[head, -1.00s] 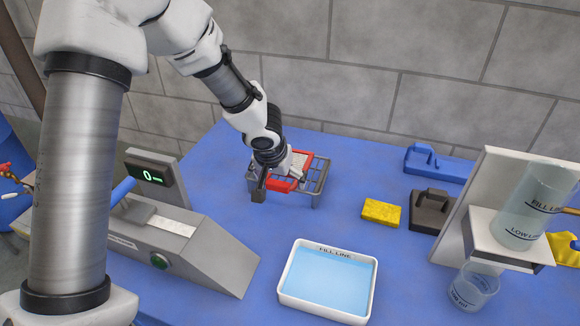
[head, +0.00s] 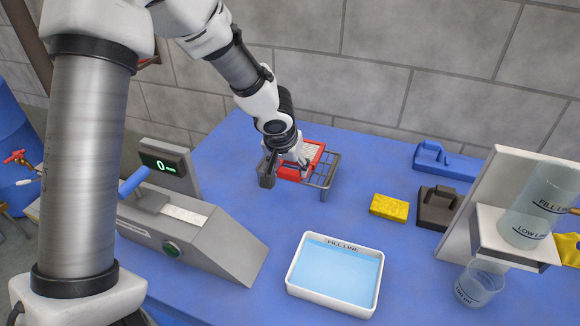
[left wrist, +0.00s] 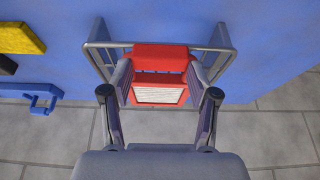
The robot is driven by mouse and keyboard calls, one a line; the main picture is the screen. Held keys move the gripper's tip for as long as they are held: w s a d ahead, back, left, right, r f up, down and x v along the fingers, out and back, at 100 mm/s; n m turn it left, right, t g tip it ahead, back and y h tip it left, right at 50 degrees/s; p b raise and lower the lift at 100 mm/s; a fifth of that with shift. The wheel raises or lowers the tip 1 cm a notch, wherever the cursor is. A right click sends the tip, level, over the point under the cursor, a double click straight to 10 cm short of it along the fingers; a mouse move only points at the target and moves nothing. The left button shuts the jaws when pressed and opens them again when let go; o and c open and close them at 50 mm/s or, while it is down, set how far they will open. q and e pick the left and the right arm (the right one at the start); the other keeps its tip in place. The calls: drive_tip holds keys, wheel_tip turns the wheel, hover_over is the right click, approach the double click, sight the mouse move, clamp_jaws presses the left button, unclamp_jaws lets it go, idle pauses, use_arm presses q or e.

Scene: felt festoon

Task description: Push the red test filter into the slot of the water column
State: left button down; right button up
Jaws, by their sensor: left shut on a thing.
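The red test filter (head: 306,167), a red frame with a pale ribbed panel, is at the grey wire rack (head: 330,178) at the back of the blue table. My left gripper (head: 284,172) is shut on it; in the left wrist view the fingers (left wrist: 160,85) press on both sides of the red filter (left wrist: 160,62), with the wire rack (left wrist: 103,62) around it. I cannot tell whether the filter still touches the rack. The water column (head: 535,205) stands at the right on a white stand; its slot cannot be made out. My right gripper is not in view.
A white tray of blue water (head: 292,278) sits at the front middle. A yellow sponge (head: 390,207), a dark block with a handle (head: 437,208) and a blue handled tool (head: 445,160) lie between rack and column. A grey device with a display (head: 192,228) stands left.

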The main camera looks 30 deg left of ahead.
use_arm(q)
drive_tip(key=shift+w+r, duration=0.2)
drive_tip(key=shift+r, duration=0.8)
drive_tip(key=shift+s+d+f+b, duration=0.4)
drive_tip(key=shift+s+d+b, duration=0.1)
drive_tip(key=shift+s, duration=0.15)
drive_tip(key=s+d+r+p, duration=0.2)
drive_tip(key=s+d+p, duration=0.4)
drive_tip(key=s+d, duration=0.4)
drive_tip(key=shift+d, duration=0.25)
drive_tip(key=shift+f, duration=0.1)
